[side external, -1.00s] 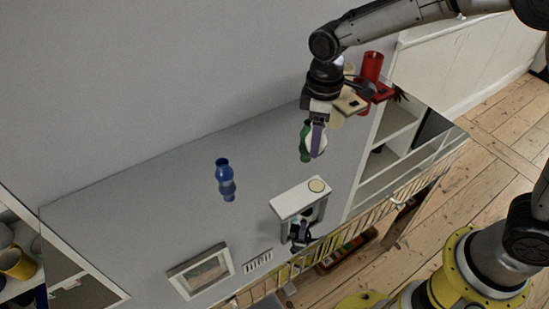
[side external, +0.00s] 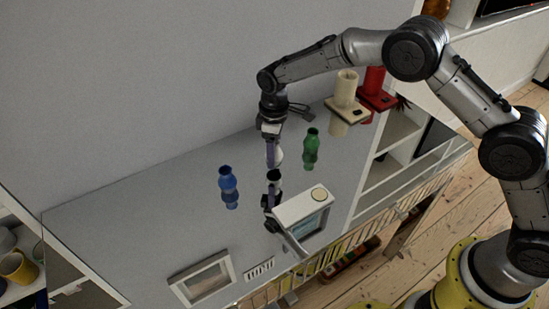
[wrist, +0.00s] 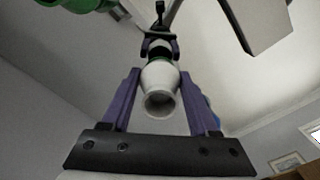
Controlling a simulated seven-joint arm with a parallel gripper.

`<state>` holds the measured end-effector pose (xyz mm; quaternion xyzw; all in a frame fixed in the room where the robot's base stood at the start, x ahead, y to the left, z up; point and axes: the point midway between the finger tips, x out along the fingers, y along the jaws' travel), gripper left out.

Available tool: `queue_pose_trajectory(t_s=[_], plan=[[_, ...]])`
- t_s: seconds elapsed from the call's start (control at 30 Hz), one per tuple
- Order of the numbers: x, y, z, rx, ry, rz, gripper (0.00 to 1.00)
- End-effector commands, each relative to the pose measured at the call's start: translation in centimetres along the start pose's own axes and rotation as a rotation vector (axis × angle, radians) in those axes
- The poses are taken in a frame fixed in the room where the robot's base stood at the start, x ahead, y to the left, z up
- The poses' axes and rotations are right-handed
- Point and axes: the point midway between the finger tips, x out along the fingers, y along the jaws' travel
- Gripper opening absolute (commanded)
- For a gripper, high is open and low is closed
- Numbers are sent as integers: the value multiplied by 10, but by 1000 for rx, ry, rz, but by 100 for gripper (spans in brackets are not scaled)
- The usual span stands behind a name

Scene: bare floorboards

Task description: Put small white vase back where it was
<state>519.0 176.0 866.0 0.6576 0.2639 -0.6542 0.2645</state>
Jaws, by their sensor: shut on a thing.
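The small white vase (side external: 278,155) is between the purple fingers of my gripper (side external: 272,152), which is shut on it. In the wrist view the white vase (wrist: 160,92) is held between both fingers, its round opening facing the camera. In the side view it is low over the glossy grey top (side external: 190,225), between the blue vase (side external: 228,178) and the green vase (side external: 311,140). A mirror image of my gripper and the vase shows just below them. I cannot tell whether the vase touches the top.
A white box with a gold disc (side external: 303,205) stands in front and to the right.

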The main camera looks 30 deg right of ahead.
Motion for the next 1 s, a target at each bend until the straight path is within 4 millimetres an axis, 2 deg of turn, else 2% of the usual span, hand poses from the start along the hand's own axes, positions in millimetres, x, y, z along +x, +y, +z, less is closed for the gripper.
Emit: queue_pose_trajectory(t_s=[0.1,0.17,0.53,0.57,0.6,0.7,0.73,1.0], plan=[[19,-1,2,0,-5,-2,0],[24,-1,2,0,-4,-2,0],[27,-1,1,0,-2,-1,0],[28,-1,2,0,-3,-1,62],[28,-1,2,0,-3,-1,69],[28,-1,2,0,-3,-1,87],[28,-1,2,0,-3,-1,90],[27,-1,2,0,-3,-1,90]])
